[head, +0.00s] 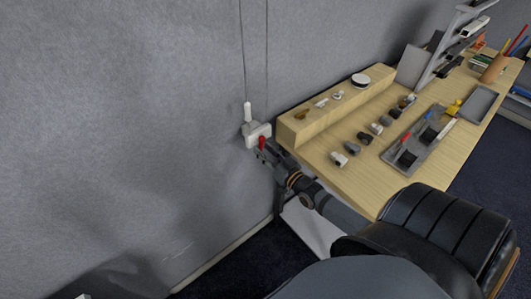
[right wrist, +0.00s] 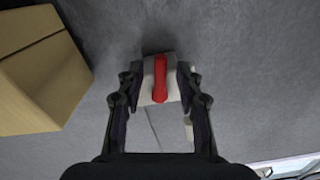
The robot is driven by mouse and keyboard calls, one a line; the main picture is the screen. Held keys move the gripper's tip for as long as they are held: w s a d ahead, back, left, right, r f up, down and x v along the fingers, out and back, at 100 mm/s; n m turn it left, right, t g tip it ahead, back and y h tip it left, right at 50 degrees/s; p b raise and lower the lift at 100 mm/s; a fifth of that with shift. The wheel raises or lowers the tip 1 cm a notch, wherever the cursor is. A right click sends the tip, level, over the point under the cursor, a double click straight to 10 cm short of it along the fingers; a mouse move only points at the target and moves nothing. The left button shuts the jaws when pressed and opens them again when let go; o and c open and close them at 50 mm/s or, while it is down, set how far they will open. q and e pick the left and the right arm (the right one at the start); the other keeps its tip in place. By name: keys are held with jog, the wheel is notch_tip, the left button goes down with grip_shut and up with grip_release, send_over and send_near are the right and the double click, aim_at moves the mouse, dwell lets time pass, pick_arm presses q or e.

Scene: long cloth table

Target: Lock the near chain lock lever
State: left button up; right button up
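The chain lock (head: 256,130) is a small white housing on the grey wall, with two thin cords or chains running up from it. Its red lever (head: 262,143) shows at the housing's lower front. In the right wrist view the red lever (right wrist: 160,78) stands upright in the picture across the pale housing (right wrist: 148,92). My right gripper (head: 266,154) is at the lock. In the right wrist view its fingers (right wrist: 159,84) are apart, one on each side of the lever, close beside the housing; I cannot tell whether they touch it. My left gripper is not in view.
A wooden table (head: 350,185) stands right of the lock, with a raised wooden block (head: 300,128) near its corner. Several small parts and a grey tray (head: 392,158) lie on it. The wall left of the lock is bare.

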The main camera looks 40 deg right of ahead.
jog(key=shift+c, duration=0.3)
grip_shut()
jog(key=n+p, duration=0.1)
jog(key=n, duration=0.2)
jog(key=shift+d+p, duration=0.35)
jog(key=shift+d, duration=0.05)
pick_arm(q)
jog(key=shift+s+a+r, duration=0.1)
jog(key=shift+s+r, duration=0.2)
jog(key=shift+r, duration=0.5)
pick_arm(e)
jog(key=shift+o, duration=0.3)
grip_release()
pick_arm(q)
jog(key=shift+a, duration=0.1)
pick_arm(e)
jog(key=s+d, duration=0.1)
jog(key=s, duration=1.1)
